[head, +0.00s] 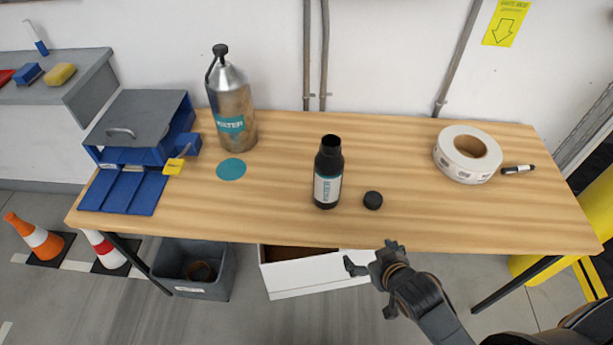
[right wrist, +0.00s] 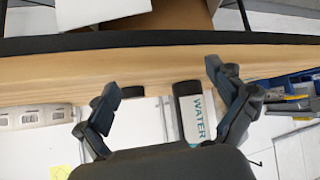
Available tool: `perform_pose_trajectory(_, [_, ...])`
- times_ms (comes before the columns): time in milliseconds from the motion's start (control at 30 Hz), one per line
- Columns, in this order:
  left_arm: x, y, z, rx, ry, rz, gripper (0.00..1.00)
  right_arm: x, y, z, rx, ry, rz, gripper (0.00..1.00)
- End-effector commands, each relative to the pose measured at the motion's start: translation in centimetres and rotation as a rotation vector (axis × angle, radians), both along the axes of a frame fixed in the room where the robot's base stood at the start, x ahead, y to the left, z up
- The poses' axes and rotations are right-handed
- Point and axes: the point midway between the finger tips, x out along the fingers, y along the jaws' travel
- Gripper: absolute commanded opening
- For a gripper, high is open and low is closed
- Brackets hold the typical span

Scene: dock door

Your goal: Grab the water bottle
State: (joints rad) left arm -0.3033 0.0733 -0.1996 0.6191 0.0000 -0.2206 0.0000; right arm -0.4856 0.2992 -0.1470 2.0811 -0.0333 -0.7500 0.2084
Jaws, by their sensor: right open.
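A black bottle (head: 328,175) with a pale, teal-lettered label stands upright and open-topped mid-table. In the right wrist view the bottle (right wrist: 194,112) appears upside down, its label reading WATER. A black cap (head: 373,200) lies just right of it; the cap also shows in the right wrist view (right wrist: 131,91). A larger metal flask (head: 233,105) with a WATER label stands to the left. My right gripper (head: 370,256) is open and empty at the table's front edge, apart from the bottle, to its lower right. My left gripper is out of view.
The wooden table (head: 420,220) has clear room at the front. A blue organizer (head: 145,150) and a teal disc (head: 231,169) are at left. A white box (head: 315,272) stands below the front edge.

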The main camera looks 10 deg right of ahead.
Motion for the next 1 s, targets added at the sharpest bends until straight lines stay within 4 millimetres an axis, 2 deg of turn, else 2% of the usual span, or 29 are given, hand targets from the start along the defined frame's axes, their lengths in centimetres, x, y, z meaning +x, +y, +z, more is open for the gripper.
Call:
perform_pose_trajectory(167, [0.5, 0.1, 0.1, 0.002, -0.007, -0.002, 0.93, 3.0, -0.5, 2.4, 0.036, -0.183, 0.042, 0.94])
perform_pose_trajectory(333, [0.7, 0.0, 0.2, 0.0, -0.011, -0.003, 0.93, 5.6, -0.4, 6.3, 0.109, -0.406, 0.128, 0.94])
perform_pose_trajectory(500, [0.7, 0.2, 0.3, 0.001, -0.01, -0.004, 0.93, 6.6, 0.2, 10.6, 0.212, -0.606, 0.254, 0.94])
perform_pose_trajectory(600, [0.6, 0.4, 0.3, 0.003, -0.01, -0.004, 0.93, 6.6, 0.6, 12.1, 0.255, -0.67, 0.308, 0.94])
perform_pose_trajectory(767, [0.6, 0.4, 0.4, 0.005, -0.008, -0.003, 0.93, 7.2, 1.2, 13.0, 0.282, -0.707, 0.34, 0.94])
perform_pose_trajectory(1000, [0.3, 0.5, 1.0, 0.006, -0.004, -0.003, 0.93, 11.4, 3.1, 13.2, 0.282, -0.709, 0.337, 0.94])
